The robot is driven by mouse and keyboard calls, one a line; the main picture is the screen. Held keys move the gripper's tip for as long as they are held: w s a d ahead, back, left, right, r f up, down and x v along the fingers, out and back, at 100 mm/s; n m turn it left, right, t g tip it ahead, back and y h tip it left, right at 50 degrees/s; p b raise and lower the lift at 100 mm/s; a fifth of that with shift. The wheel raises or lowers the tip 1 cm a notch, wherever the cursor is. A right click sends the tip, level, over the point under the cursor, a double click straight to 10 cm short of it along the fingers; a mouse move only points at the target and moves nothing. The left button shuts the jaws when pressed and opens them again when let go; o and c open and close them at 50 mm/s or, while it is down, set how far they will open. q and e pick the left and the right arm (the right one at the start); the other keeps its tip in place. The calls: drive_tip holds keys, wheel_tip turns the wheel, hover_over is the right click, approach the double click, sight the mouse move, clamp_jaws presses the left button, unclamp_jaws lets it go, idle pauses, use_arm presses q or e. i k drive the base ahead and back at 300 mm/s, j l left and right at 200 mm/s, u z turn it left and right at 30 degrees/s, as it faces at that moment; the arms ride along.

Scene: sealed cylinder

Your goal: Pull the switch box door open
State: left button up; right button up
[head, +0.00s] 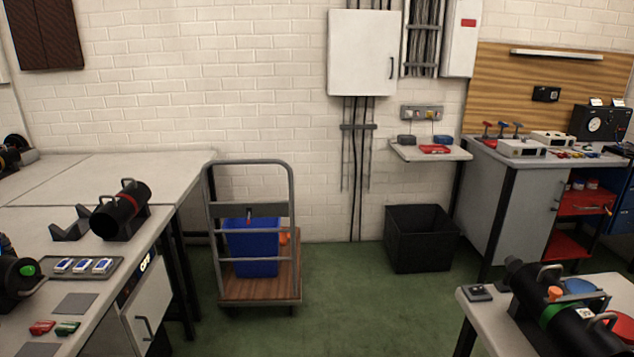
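The white switch box (360,52) hangs on the brick wall, a little right of the middle of the head view. Its flat front door looks closed. A dark vertical handle (391,68) sits on the right side of the door. Cables run down the wall from under the box. Neither of my grippers is in view.
A grey trolley (295,215) with a blue bin (252,250) stands left of the box, and a black crate (420,240) stands below right. A small wall shelf (445,153) juts out at right. Benches flank both sides. Green floor (350,300) is clear in the middle.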

sight(365, 45)
drive_tip(key=i+z, duration=0.1)
drive_tip(key=i, duration=0.5)
drive_tip(key=i+z, duration=0.1)
drive_tip(key=i, duration=0.45)
drive_tip(key=i+j+z, duration=0.1)
drive_tip(key=i, duration=0.5)
drive_tip(key=i+j+z, duration=0.1)
drive_tip(key=i, duration=0.5)
drive_tip(key=i+l+z, duration=0.1)
drive_tip(key=i+z, duration=0.15)
drive_tip(key=i, duration=0.5)
drive_tip(key=i+z, duration=0.25)
drive_tip(key=i, duration=0.55)
